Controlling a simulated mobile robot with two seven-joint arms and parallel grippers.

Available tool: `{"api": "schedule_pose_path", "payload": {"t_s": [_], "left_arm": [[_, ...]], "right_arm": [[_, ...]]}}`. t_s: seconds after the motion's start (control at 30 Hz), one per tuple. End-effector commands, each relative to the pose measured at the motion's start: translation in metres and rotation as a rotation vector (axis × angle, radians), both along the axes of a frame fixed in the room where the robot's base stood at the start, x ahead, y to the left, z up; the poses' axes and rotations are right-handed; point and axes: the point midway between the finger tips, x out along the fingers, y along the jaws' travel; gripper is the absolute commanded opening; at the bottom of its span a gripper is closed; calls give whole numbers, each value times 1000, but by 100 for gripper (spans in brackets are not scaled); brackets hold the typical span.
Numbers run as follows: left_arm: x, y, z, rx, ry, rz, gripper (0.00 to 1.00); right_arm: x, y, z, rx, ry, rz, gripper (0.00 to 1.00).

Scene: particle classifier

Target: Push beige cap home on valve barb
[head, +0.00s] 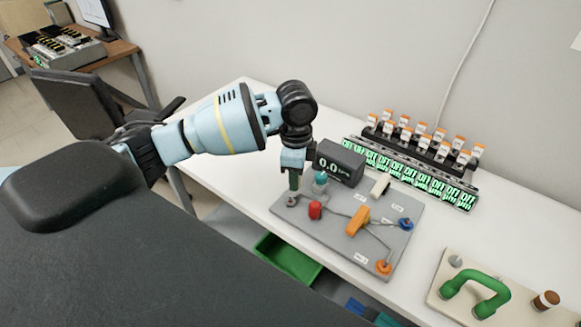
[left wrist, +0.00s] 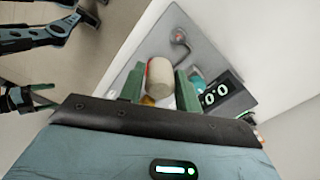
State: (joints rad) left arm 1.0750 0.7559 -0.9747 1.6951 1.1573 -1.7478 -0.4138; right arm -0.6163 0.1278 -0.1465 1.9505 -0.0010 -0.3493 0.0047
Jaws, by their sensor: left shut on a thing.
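My left gripper (head: 294,186) points down over the near left part of the grey board (head: 340,247). In the left wrist view its green fingers (left wrist: 159,80) are shut on the beige cap (left wrist: 160,78), a short rounded cylinder. A red edge shows along the cap's left side; I cannot tell whether it belongs to the cap. In the head view the fingers hide the cap. A grey fitting (head: 291,201) sits on the board by the fingertips. I cannot tell whether it is the valve barb or whether the cap touches it.
A red cap (head: 315,210) and a teal part (head: 320,180) stand close beside the gripper. A dark display (head: 339,163) reads 0.0 behind. An orange lever (head: 358,220) is on the board. A green handle (head: 478,290) stands at right. A green bin (head: 288,259) is below the table edge.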

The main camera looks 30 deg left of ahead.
Motion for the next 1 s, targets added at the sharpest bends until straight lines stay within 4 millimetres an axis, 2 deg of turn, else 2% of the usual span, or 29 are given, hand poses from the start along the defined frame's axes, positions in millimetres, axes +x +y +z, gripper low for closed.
{"api": "schedule_pose_path", "payload": {"t_s": [0.2,0.4,1.0], "left_arm": [[16,18,-10,4,-1,-287,11],[23,27,-15,6,-2,-436,11],[24,29,-18,6,-1,-469,11]], "right_arm": [[0,0,0,0,0,0,100],[0,0,0,0,-1,0,100],[-1,0,-1,0,2,1,100]]}}
